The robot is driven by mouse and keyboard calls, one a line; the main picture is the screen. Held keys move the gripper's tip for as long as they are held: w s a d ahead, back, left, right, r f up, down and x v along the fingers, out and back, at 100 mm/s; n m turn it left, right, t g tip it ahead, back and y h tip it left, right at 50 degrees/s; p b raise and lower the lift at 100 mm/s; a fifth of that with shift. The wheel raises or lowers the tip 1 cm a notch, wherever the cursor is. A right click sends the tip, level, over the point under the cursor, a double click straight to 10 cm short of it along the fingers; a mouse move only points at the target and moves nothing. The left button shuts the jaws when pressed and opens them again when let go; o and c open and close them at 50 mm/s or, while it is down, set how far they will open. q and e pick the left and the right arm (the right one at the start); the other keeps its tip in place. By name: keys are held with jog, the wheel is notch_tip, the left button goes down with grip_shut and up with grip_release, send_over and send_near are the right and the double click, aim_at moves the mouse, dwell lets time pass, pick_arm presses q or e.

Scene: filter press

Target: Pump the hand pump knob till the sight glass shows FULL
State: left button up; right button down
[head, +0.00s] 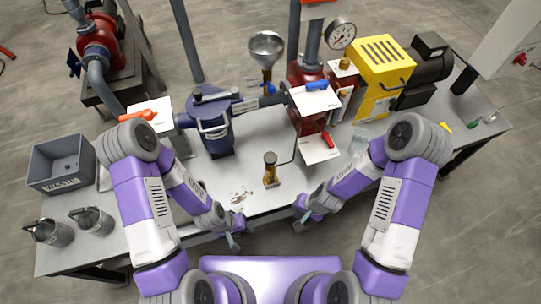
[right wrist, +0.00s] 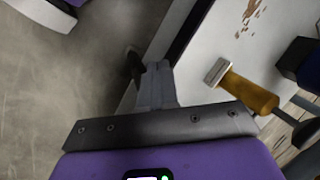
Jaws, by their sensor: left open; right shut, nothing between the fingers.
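The hand pump (head: 270,175) is a short brass cylinder standing upright near the table's front edge, with a dark round knob (head: 270,158) on top. In the right wrist view the brass pump body (right wrist: 250,92) lies right of my fingers, apart from them, with its knob (right wrist: 306,132) at the right edge. My left gripper (head: 236,233) is open and empty at the front edge, left of the pump. My right gripper (head: 301,222) is shut and empty at the front edge, right of the pump; its fingers (right wrist: 155,85) show in the wrist view. I cannot make out a sight glass reading.
A blue filter vessel (head: 215,128) stands behind left of the pump, a funnel (head: 267,48) and red vessel (head: 306,88) behind it. A pressure gauge (head: 340,33) and yellow unit (head: 382,65) stand back right. Brown stains (head: 240,197) mark the table (head: 205,178) left of the pump.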

jog(key=w+a+r+m+t+y, duration=0.1)
jog(key=w+a+r+m, duration=0.2)
jog(key=w+r, duration=0.2)
jog(key=w+a+r+m+t+y, duration=0.1)
jog(key=w+a+r+m+y, duration=0.1)
jog(key=w+r, duration=0.4)
jog(key=w+a+r+m+t+y+p, duration=0.1)
jog(key=w+a+r+m, duration=0.3)
jog(key=r, duration=0.6)
jog(key=shift+w+r+t, duration=0.3)
jog(key=shift+w, duration=0.6)
jog(key=shift+f, duration=0.2)
jog(key=b, duration=0.7)
send_over(273, 159)
notch_tip(273, 159, down, 8)
jog(key=shift+r, duration=0.15)
jog(key=shift+f+b, duration=0.45)
jog(key=shift+b, duration=0.15)
jog(key=shift+f+b, duration=0.4)
jog(key=shift+b, duration=0.1)
